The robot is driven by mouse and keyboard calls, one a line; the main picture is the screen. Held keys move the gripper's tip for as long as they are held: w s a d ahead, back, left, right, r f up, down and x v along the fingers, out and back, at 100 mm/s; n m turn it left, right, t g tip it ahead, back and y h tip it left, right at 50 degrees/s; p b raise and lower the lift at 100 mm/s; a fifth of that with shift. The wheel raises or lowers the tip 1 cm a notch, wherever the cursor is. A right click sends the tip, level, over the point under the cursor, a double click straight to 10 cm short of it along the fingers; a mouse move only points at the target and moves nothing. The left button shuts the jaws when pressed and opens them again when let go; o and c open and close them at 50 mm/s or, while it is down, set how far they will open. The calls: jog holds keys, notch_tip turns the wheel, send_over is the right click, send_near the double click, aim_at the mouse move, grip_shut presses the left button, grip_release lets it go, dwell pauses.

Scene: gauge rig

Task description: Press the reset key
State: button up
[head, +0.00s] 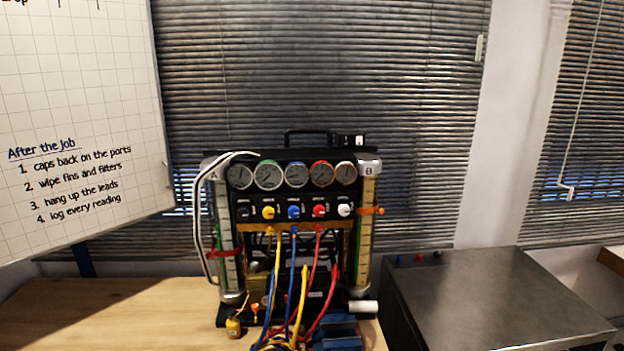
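The gauge rig (292,215) stands upright on the wooden bench in the head view. It has a row of several round dials (296,175) with coloured rims, and below them a row of coloured knobs (293,212). I cannot pick out a key marked reset; any lettering on the rig is too small to read. The lower middle of the rig is partly hidden behind yellow, blue and red hoses (300,290). My gripper is not in view.
A whiteboard (85,120) stands at the left. A grey metal box (490,300) is at the right, with small coloured knobs or caps (418,259) at its back edge. The wooden bench (120,315) is clear at left.

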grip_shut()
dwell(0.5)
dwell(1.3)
